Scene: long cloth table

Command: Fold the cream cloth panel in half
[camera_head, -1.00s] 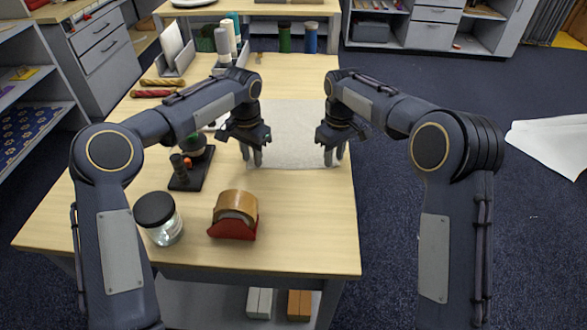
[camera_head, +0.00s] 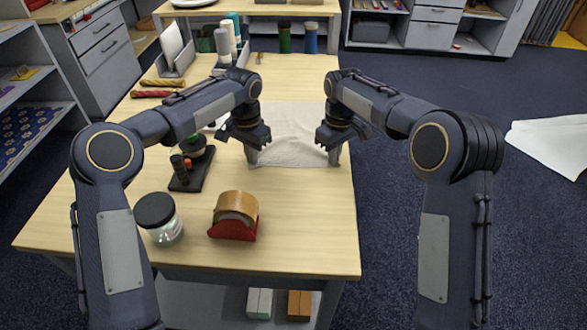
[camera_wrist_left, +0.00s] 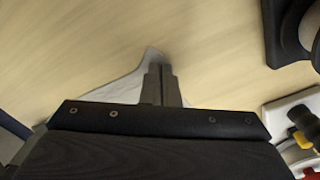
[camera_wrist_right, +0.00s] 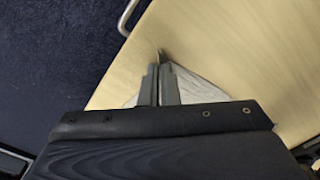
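The cream cloth panel (camera_head: 292,130) lies on the wooden table between my two grippers, its near edge towards me. My left gripper (camera_head: 253,158) is shut at its near left corner. In the left wrist view the cloth (camera_wrist_left: 122,86) runs between the closed fingers (camera_wrist_left: 161,72). My right gripper (camera_head: 334,158) is shut at the near right corner. In the right wrist view cloth (camera_wrist_right: 192,88) shows beside the closed fingers (camera_wrist_right: 160,72), with a small tip past them. My arms hide the cloth's left and right sides in part.
Left of the cloth stands a dark tool base (camera_head: 190,172). Nearer me are a black-lidded jar (camera_head: 160,220) and a tape roll in a red holder (camera_head: 234,218). Thread spools (camera_head: 226,42) stand at the back. The table's right edge is close to my right gripper.

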